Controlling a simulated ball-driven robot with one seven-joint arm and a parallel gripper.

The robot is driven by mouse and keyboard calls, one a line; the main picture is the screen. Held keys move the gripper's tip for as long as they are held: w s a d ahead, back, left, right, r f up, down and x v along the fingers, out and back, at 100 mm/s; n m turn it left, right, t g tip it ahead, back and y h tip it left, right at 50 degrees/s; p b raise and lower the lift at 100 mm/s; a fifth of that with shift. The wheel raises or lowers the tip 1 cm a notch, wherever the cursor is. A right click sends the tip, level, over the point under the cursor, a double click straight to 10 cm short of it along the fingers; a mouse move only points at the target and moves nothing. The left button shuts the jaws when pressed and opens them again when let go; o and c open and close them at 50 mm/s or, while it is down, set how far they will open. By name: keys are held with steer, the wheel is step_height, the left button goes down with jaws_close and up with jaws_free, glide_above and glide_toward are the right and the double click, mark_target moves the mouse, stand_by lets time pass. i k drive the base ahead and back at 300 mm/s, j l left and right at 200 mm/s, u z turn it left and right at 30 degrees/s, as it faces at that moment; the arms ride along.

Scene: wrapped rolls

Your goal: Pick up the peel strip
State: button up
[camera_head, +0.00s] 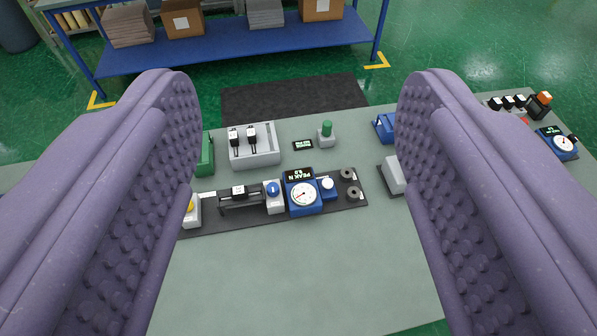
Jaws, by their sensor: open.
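My gripper (298,88) is open and empty, its two purple, studded fingers wide apart above the bench. Between them, farther off, a peel test rig lies on a dark base plate (235,219). It has a blue gauge (303,194) with a round dial and a "PEAK N" display, a white-and-blue knob unit (273,197), and a black rail (240,206) with a small labelled clamp. I cannot make out the peel strip for certain. The left finger hides part of the rig's left end.
A grey holder (254,146) with two black labelled pieces, a small display (302,145) and a green-topped post (326,133) stand behind the rig. Blue items and another gauge (557,143) are at right. The grey bench front (300,280) is clear. A blue shelf (230,52) stands beyond.

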mark_target(240, 192)
steer(key=u, duration=0.4)
steer(key=i+u, duration=0.35)
steer(key=i+l, duration=0.05)
steer(key=i, duration=0.05)
